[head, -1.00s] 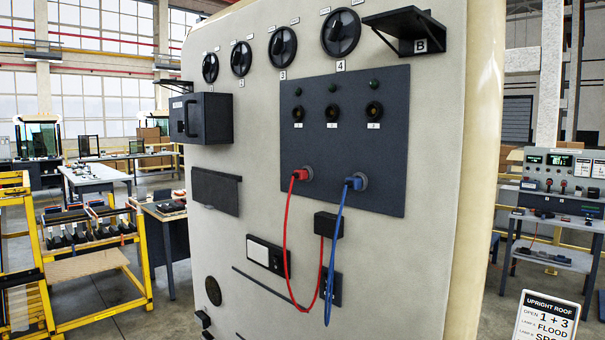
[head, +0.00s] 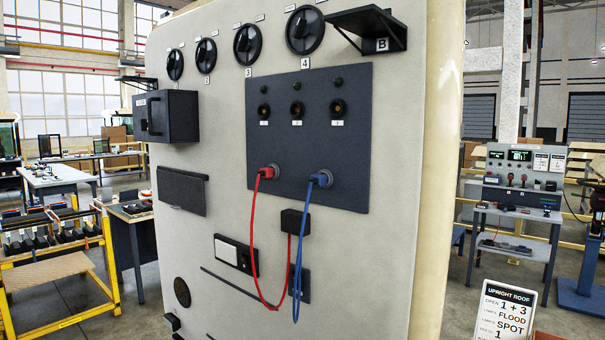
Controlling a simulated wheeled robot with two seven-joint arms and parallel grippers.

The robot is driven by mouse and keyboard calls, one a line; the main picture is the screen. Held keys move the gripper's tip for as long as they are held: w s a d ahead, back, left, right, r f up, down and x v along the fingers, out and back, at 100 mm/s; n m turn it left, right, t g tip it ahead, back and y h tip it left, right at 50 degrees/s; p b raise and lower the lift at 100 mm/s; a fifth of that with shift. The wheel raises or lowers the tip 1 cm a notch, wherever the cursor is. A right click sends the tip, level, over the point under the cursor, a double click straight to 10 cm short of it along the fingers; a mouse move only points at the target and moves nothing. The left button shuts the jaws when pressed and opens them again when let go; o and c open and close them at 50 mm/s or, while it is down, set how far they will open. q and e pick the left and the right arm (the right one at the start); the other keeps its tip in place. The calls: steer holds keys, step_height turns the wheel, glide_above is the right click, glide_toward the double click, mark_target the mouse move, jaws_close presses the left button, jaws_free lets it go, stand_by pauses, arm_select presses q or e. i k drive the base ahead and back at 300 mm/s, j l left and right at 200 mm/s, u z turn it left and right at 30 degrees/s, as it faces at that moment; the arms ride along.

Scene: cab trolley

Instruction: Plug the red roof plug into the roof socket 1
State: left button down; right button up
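The red roof plug (head: 267,173) sits in a holder at the lower left of the dark panel (head: 350,190), with its red cable (head: 253,245) hanging in a loop to a small black box. A blue plug (head: 320,179) sits in a similar holder to its right, its blue cable (head: 297,260) hanging down. Three round sockets are in a row above: the left one, probably roof socket 1 (head: 263,111), then a middle one (head: 297,110) and a right one (head: 337,108). Their small labels are hard to read. All three look empty. Neither gripper shows.
Several black dials (head: 305,30) line the panel's top. A black shelf marked B (head: 367,27) and a dark box (head: 166,116) jut out from the wall. A sign (head: 505,310) reads "UPRIGHT ROOF, OPEN 1 + 3". A console bench (head: 515,210) stands at right. A yellow cart (head: 60,270) stands at left.

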mark_target(265, 172)
steer(key=j+z, duration=0.1)
steer(key=z, duration=0.4)
steer(key=i+j+z, duration=0.1)
steer(key=z, duration=0.4)
steer(key=j+z, duration=0.2)
steer(key=z, duration=0.3)
steer(key=j+z, duration=0.3)
steer(key=j, duration=0.2)
steer(key=k+j+z, duration=0.1)
steer(key=j+z, duration=0.25)
steer(key=k+j+z, duration=0.1)
steer(key=j+z, duration=0.2)
steer(key=j, duration=0.3)
steer(key=k+j+z, duration=0.3)
steer(key=k+j, duration=0.2)
steer(key=j, duration=0.2)
steer(key=k+j+z, duration=0.1)
steer(key=j, duration=0.35)
steer(key=k+j, duration=0.25)
steer(key=j, duration=0.15)
steer(key=k+j, duration=0.2)
steer(key=j, duration=0.2)
steer(key=k+j+z, duration=0.1)
steer(key=j, duration=0.35)
steer(key=k+j, duration=0.3)
